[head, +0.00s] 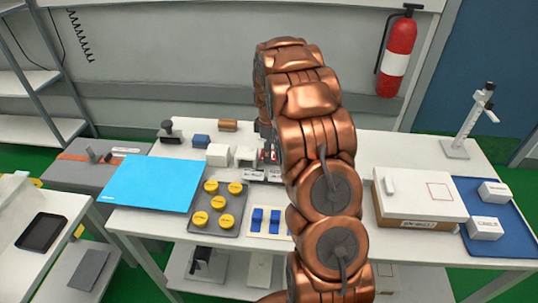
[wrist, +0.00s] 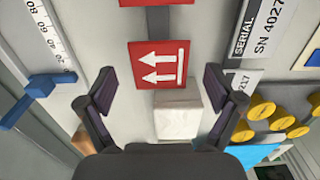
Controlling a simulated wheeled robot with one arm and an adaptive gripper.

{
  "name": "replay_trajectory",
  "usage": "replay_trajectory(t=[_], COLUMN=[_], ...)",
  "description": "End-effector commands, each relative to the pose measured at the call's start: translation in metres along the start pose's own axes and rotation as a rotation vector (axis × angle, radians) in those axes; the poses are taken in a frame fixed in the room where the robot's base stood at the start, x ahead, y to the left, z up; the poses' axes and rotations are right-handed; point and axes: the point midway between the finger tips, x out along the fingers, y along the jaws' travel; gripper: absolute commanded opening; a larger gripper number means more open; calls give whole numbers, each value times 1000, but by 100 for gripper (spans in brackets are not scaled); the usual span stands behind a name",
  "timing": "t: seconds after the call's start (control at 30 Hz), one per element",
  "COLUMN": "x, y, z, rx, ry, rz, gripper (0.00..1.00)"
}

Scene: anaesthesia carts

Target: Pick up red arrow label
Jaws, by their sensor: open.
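In the wrist view a red label with white arrows (wrist: 171,64) lies between and just beyond the fingertips of my gripper (wrist: 159,84). The gripper is open, one finger on each side, with nothing held. Part of a second red piece (wrist: 157,3) shows at the top edge of the wrist view. In the head view my copper arm reaches down over the table and hides most of the gripper and the label. Only a small bit of red (head: 268,156) shows beside the arm there.
A white block (wrist: 178,115) sits close to the label in the wrist view. On the white table are a blue mat (head: 150,184), a grey tray with yellow discs (head: 233,222), a white box (head: 420,195) and a blue tray (head: 515,248). Free table shows left of the white box.

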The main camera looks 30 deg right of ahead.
Motion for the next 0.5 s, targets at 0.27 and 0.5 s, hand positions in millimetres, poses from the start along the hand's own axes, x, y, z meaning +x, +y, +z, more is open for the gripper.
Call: replay_trajectory(t=[0.27,0.5], x=[2,5], y=[0,0], z=[0,0], rx=[0,0], ry=[0,0], rz=[0,1], gripper=[92,92])
